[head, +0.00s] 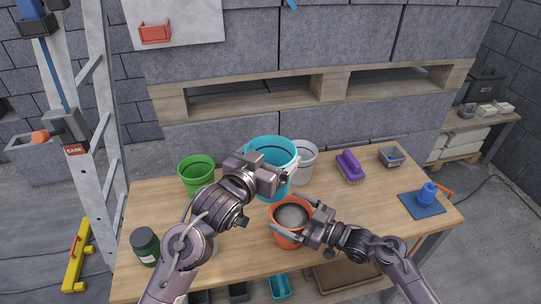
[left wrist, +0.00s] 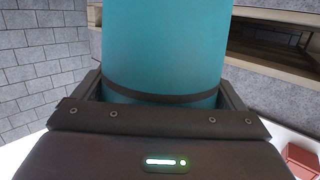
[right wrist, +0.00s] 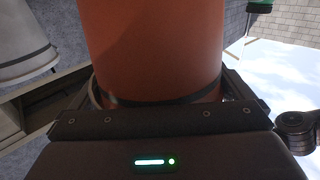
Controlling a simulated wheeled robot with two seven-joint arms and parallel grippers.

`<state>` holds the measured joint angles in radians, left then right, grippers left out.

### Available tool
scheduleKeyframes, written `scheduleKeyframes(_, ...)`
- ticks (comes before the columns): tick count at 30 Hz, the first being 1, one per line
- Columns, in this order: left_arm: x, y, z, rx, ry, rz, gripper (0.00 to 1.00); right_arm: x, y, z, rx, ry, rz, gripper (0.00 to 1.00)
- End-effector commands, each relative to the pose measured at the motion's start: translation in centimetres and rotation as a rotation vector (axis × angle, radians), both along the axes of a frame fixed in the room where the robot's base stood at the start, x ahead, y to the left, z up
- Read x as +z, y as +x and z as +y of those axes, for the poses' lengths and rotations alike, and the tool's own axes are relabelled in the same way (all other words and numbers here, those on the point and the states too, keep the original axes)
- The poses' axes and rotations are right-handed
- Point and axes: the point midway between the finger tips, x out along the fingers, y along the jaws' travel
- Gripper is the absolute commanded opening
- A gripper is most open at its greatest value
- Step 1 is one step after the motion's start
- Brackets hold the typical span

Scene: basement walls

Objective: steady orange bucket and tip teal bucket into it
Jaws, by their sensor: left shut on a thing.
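The teal bucket (head: 281,187) is behind the orange bucket at the table's middle, its open mouth facing up toward the head camera. My left gripper (head: 284,179) is shut on its side; the teal wall fills the space between the fingers in the left wrist view (left wrist: 165,50). I cannot tell whether its base touches the table. The orange bucket (head: 287,240) stands upright on the table, just in front of the teal one. My right gripper (head: 301,218) has its fingers on either side of it. The orange wall (right wrist: 150,50) lies between them; whether they press on it is unclear.
A green bucket (head: 196,175) and a white bucket (head: 303,163) stand behind. A purple brush (head: 350,166), grey tray (head: 392,157) and blue object (head: 427,193) are at the right. A dark green jar (head: 145,246) stands front left. The wooden table (head: 375,215) is clear at centre right.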

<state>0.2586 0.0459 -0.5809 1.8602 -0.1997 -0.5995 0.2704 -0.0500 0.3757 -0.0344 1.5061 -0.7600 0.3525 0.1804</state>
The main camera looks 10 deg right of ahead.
Motion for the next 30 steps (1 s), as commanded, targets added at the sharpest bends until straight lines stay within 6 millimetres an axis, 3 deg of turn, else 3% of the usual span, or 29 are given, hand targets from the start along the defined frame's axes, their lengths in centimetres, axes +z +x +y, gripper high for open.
scheduleKeyframes(7,-0.3,0.0,0.0,0.000,0.000,-0.001,0.60,-0.2,-1.1,-1.2,-0.001,-0.002,0.003,1.00)
scheduleKeyframes(21,-1.5,0.0,0.0,0.000,0.000,-0.001,0.60,-0.2,-7.2,-7.8,-0.001,-0.002,0.003,1.00)
scheduleKeyframes(30,-1.6,0.0,0.0,0.000,0.000,-0.001,0.60,0.0,-8.2,-8.8,0.000,0.000,0.000,1.00)
